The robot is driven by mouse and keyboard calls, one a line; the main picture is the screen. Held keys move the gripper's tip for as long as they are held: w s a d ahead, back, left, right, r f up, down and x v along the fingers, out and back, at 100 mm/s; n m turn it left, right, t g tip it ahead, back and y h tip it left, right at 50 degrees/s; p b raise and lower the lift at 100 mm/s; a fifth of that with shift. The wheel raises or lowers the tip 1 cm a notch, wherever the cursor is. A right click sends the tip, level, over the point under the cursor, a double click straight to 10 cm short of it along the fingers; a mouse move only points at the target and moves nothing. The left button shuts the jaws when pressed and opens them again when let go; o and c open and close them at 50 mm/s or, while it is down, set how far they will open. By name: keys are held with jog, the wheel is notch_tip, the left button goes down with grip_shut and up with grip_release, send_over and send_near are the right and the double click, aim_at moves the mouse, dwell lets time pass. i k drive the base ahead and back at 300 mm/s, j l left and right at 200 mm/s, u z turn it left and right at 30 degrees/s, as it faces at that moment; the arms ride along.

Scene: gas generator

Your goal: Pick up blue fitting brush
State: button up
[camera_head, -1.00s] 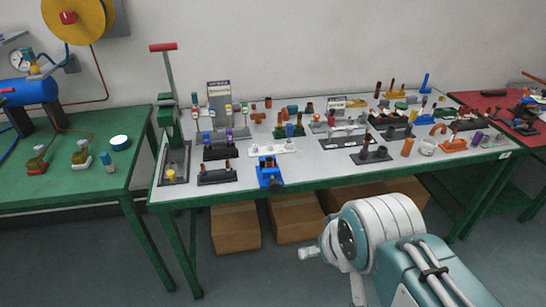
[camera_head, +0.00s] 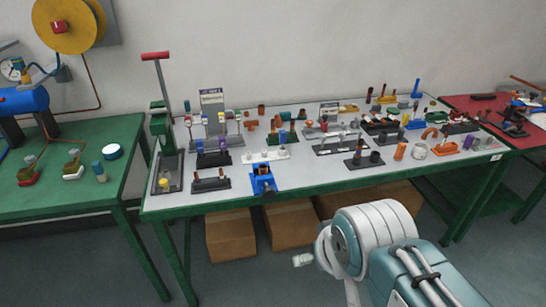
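Several small blue pieces stand on the long grey-topped workbench (camera_head: 330,178), and I cannot tell for sure which is the blue fitting brush. A blue upright piece (camera_head: 416,88) stands at the back right of the bench. A blue cylinder (camera_head: 283,135) stands on a green holder near the middle. My arm reaches in from the bottom right, in front of and below the bench edge. A small pale part at its end, likely my gripper (camera_head: 303,259), shows left of the white wrist. It is apart from everything on the bench. Its fingers are mostly hidden, so its opening is unclear.
A blue vise (camera_head: 263,181) sits at the bench's front edge, with a red-handled press (camera_head: 163,130) at its left end. Several fittings and holders crowd the top. Cardboard boxes (camera_head: 232,236) lie underneath. A green table (camera_head: 85,195) stands left, a red one (camera_head: 505,140) right.

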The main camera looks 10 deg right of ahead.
aim_at(282, 134)
jog(key=i+l, duration=0.2)
jog(key=i, duration=0.3)
jog(key=i+l, duration=0.2)
jog(key=i, duration=0.3)
jog(key=i+l, duration=0.15)
jog(key=i, duration=0.35)
